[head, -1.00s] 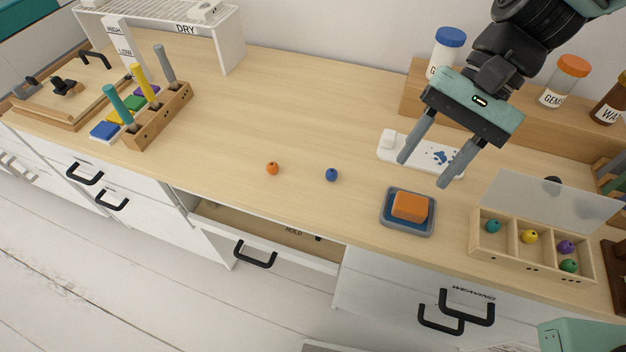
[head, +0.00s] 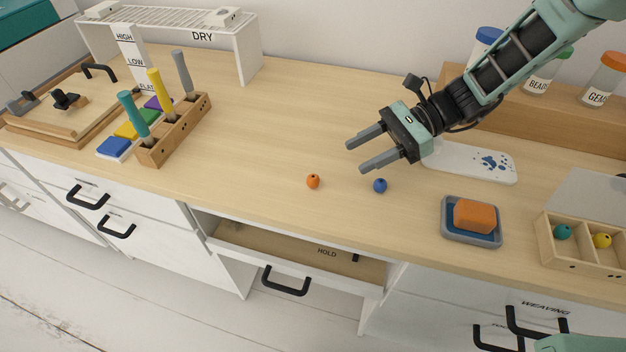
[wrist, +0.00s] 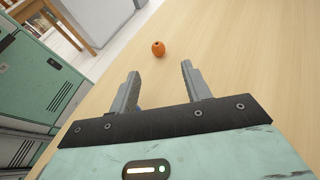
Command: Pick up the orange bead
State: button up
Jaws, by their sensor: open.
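The orange bead (head: 313,181) rests on the bare wooden desk, left of the blue bead (head: 380,185). It also shows in the wrist view (wrist: 158,48), beyond the fingertips and roughly between their lines. My gripper (head: 355,157) is open and empty, above the desk, to the upper right of the orange bead in the head view. Its two grey fingers point left; they also show in the wrist view (wrist: 160,68). The blue bead is mostly hidden behind a finger in the wrist view.
An orange block in a blue-grey tray (head: 447,231) and a compartment box (head: 545,243) with beads stand right. A wooden rack (head: 150,157) with coloured-handled tools stands left. An open drawer (head: 300,262) lies below the front edge. Desk around the orange bead is clear.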

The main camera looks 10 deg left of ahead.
aim_at(319, 178)
jog(key=x, duration=0.9)
jog(key=shift+s+d+f, duration=0.1)
jog(key=shift+d, duration=0.1)
jog(key=shift+c, duration=0.3)
grip_shut()
